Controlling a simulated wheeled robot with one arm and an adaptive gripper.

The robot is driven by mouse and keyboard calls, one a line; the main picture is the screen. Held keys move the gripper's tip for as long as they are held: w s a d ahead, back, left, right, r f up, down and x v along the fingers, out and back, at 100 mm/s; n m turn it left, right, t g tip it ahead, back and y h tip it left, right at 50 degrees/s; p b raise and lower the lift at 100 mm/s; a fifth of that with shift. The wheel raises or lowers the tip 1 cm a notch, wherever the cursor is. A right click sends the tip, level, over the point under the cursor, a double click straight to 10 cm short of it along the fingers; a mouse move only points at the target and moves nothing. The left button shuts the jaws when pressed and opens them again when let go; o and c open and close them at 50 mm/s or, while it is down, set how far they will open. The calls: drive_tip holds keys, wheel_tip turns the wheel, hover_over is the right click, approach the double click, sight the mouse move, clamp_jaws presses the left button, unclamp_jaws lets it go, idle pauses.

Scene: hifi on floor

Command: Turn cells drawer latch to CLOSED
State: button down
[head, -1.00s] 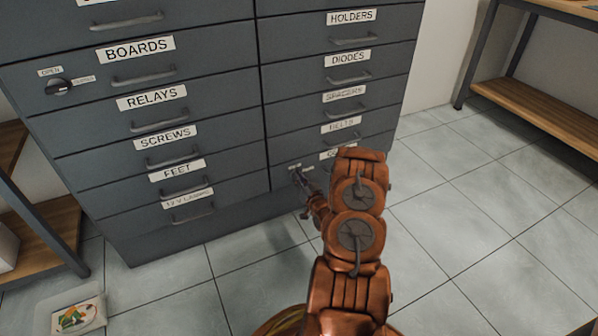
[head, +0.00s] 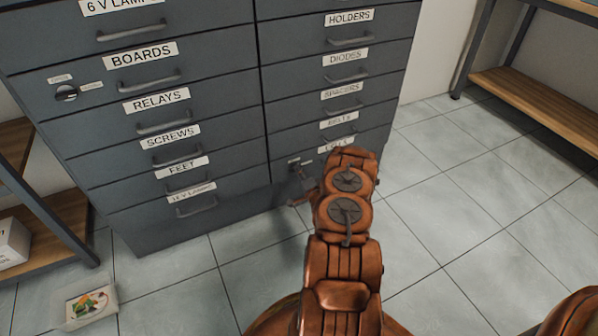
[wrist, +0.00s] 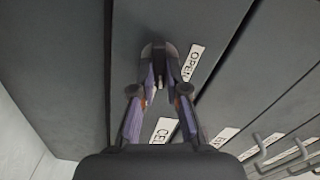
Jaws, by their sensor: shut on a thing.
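The cells drawer is the lowest in the right column of the grey cabinet. Its label (head: 337,145) is partly covered by my arm in the head view, and it also shows cut off in the wrist view (wrist: 161,130). My gripper (wrist: 158,82) is shut on the drawer's dark latch knob (wrist: 154,52), its two fingers closing in from either side. The OPEN label (wrist: 193,63) lies just right of the knob. The CLOSED label is hidden or unreadable. In the head view my gripper (head: 302,185) is small and dark against the drawer front, so the knob's angle cannot be told.
Another latch (head: 66,93) is on the boards drawer at left. Drawer handles stick out across the cabinet. A wooden shelf (head: 540,105) stands at right, another shelf (head: 45,225) at left. Tiles at right are clear.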

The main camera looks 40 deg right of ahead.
drive_tip(key=shift+d+m, duration=0.1)
drive_tip(key=shift+m, duration=1.4)
drive_tip(key=c, duration=1.2)
unclamp_jaws()
drive_tip(key=shift+s+f, duration=0.1)
drive_tip(key=shift+v, duration=5.9)
